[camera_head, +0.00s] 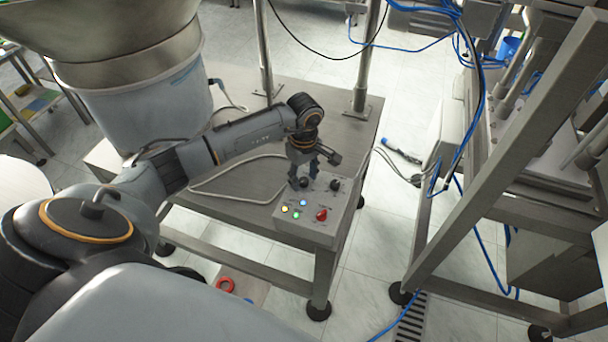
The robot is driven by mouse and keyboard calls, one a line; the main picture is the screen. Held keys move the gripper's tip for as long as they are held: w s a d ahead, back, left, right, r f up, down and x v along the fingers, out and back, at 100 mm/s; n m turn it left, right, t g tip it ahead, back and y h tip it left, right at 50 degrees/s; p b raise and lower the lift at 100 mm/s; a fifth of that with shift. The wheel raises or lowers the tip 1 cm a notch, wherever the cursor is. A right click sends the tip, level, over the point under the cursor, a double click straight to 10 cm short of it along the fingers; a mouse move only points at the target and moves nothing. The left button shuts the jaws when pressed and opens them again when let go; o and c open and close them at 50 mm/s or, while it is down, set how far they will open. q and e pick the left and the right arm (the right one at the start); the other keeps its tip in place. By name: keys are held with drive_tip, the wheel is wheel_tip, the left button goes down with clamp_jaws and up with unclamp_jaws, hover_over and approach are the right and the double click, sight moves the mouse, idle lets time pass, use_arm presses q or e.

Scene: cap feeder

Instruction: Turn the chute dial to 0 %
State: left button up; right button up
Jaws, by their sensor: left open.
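A grey control box (326,232) sits at the front right corner of a metal table. It carries two black dials, a left one (304,182) and a right one (335,185), with coloured buttons and a red switch (321,214) below. I cannot read any dial markings or tell which one is the chute dial. My left gripper (304,177) points down over the left black dial, with its fingers apart around it. I cannot tell whether they touch it. My right gripper is not in view.
The metal table (240,215) bears a large feeder bowl (150,105) at the left and upright posts behind. A grey cable (225,195) lies left of the box. A metal frame (500,160) with blue cables stands at the right, across a floor gap.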

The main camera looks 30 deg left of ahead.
use_arm(q)
drive_tip(key=shift+c, duration=1)
clamp_jaws()
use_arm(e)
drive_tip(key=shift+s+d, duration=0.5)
use_arm(q)
drive_tip(key=shift+n, duration=0.3)
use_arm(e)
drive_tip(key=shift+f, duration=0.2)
